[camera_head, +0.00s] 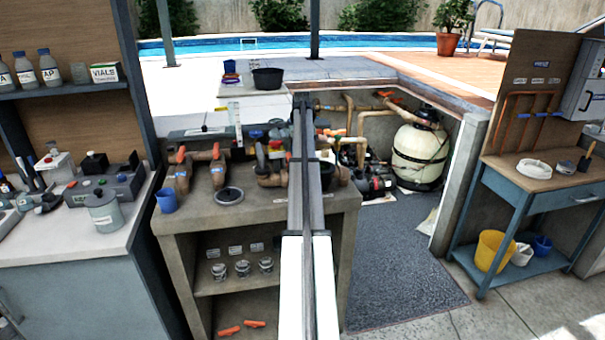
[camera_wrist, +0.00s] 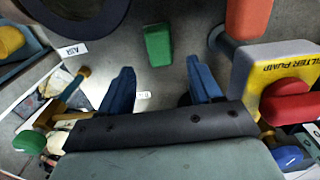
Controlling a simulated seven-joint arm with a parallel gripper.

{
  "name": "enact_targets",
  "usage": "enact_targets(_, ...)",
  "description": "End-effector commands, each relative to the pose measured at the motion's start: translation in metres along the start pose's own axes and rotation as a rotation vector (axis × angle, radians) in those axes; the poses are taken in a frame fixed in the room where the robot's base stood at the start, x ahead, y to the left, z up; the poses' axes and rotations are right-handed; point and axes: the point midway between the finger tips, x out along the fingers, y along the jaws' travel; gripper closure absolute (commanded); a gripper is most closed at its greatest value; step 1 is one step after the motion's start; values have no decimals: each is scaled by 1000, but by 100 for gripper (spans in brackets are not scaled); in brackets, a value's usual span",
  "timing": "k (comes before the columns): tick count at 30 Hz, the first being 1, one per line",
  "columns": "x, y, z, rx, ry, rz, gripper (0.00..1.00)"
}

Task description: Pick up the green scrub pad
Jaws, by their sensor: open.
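A small green block-shaped thing, which looks like the green scrub pad (camera_wrist: 158,45), lies on a grey surface in the wrist view. It is near the top middle, just beyond and between my fingertips. My gripper (camera_wrist: 160,65) shows there as two blue fingers spread wide apart, with nothing held between them. I cannot tell how high the fingers are above the surface. In the head view my arm covers part of the stone counter (camera_head: 240,188), and I cannot make out the pad or the fingers clearly.
In the wrist view, a filter pump box (camera_wrist: 280,65) and an orange handle (camera_wrist: 248,18) stand right of the pad. A dark round rim (camera_wrist: 75,12) is upper left. The head view shows a blue cup (camera_head: 167,200) and valve pipes (camera_head: 200,172) on the counter.

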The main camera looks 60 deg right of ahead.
Motion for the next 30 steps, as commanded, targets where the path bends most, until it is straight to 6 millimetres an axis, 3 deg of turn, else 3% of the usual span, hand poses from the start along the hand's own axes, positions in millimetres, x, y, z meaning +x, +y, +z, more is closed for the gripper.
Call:
enact_targets(8, 17, 0, 2, 1, -1, 0, 36)
enact_targets(18, 57, -2, 5, 1, -1, 0, 36)
enact_targets(26, 61, -1, 4, 1, 1, 0, 36)
enact_targets(30, 61, -1, 4, 1, 0, 0, 47)
